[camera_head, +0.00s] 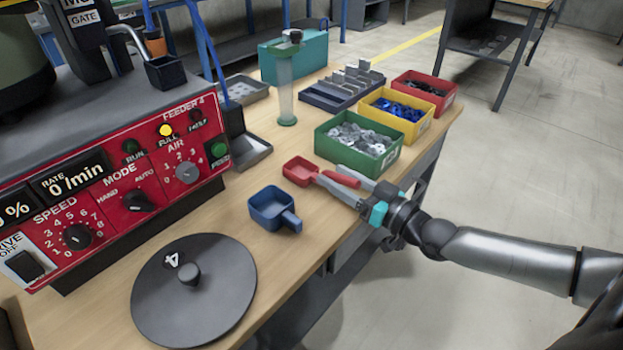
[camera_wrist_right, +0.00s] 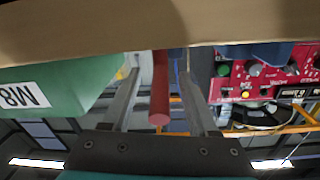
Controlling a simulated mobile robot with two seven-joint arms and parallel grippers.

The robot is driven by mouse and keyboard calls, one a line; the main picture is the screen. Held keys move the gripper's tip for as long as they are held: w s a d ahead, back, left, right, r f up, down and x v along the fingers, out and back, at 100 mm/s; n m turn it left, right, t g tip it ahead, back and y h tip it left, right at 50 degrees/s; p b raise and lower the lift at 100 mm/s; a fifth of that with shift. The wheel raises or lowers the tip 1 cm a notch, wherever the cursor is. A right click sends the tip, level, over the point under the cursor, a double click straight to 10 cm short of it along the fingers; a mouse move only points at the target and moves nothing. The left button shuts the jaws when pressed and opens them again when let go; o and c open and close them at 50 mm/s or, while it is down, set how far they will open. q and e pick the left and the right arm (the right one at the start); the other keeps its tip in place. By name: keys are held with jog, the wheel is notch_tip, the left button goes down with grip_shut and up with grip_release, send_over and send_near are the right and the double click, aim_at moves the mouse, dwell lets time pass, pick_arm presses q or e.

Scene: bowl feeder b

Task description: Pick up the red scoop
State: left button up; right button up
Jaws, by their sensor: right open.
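The red scoop (camera_head: 297,170) lies near the front edge of the wooden table. Its handle points right, towards my right arm. My right gripper (camera_head: 341,180) is open at the table edge, with its fingers around the handle. In the right wrist view the red handle (camera_wrist_right: 159,92) runs between the two open fingers (camera_wrist_right: 160,82), with a gap visible on each side. My left gripper is not in view.
A blue scoop (camera_head: 268,206) and a dark round lid (camera_head: 205,300) lie on the table to the left. Green (camera_head: 379,163), yellow (camera_head: 419,130) and red (camera_head: 441,102) bins of parts stand behind the gripper. The red control panel (camera_head: 100,195) is at left.

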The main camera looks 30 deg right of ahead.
jog(key=shift+w+a, duration=0.2)
jog(key=shift+w, duration=0.2)
grip_shut()
dwell(0.4)
